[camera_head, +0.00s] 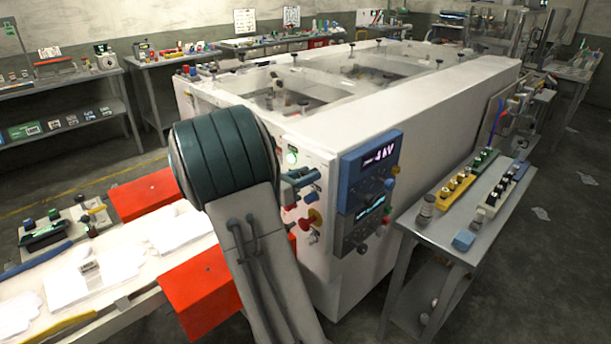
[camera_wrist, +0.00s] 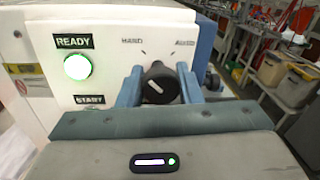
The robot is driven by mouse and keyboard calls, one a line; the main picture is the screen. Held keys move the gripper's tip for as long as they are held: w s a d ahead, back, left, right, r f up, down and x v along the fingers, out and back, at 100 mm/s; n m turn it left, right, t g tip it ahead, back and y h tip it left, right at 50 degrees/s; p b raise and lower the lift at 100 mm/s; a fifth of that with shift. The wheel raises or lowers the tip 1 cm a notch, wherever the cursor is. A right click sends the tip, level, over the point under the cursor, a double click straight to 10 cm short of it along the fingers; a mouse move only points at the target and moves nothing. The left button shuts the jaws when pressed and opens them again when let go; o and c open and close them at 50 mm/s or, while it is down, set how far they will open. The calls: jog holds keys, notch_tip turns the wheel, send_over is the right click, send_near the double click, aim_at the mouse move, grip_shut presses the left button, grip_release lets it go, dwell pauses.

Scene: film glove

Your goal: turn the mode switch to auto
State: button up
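The mode switch is a black rotary knob (camera_wrist: 156,84) on the white machine panel, under the labels HAND (camera_wrist: 132,40) and AUTO (camera_wrist: 184,43). The white line on the knob slants up to the left, towards the HAND side. My gripper (camera_wrist: 159,72) has its two blue fingers on either side of the knob, close to it. I cannot tell whether they press on it. In the camera_head view my gripper (camera_head: 303,179) is at the machine's front face, and the arm and fingers hide the knob there.
A lit READY lamp (camera_wrist: 77,66) and the START label (camera_wrist: 89,99) are left of the knob. A blue display panel (camera_head: 369,180) and a red button (camera_head: 305,224) are near my gripper. A grey side table (camera_head: 424,225) stands at right, and red guards (camera_head: 200,286) at left.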

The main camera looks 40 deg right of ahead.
jog(key=shift+f+m+b, duration=0.15)
jog(key=shift+m+b, duration=0.25)
jog(key=shift+b, duration=0.1)
jog(key=m+b, duration=0.2)
jog(key=b, duration=0.1)
jog(key=shift+f+m+b, duration=0.2)
jog(key=shift+m+b, duration=0.1)
jog(key=shift+m, duration=0.1)
jog(key=m+b, duration=0.6)
jog(key=b, duration=0.2)
jog(key=shift+s+f+y+b, duration=0.1)
jog(key=shift+f+y+b, duration=0.05)
jog(key=shift+y+b, duration=0.2)
jog(key=m+b, duration=0.5)
jog(key=b, duration=0.2)
jog(key=shift+t+b, duration=0.4)
jog(key=m+b, duration=0.2)
jog(key=b, duration=0.1)
jog(key=shift+b, duration=0.4)
jog(key=shift+r+m, duration=0.2)
jog(key=shift+m, duration=0.1)
jog(key=shift+t, duration=0.3)
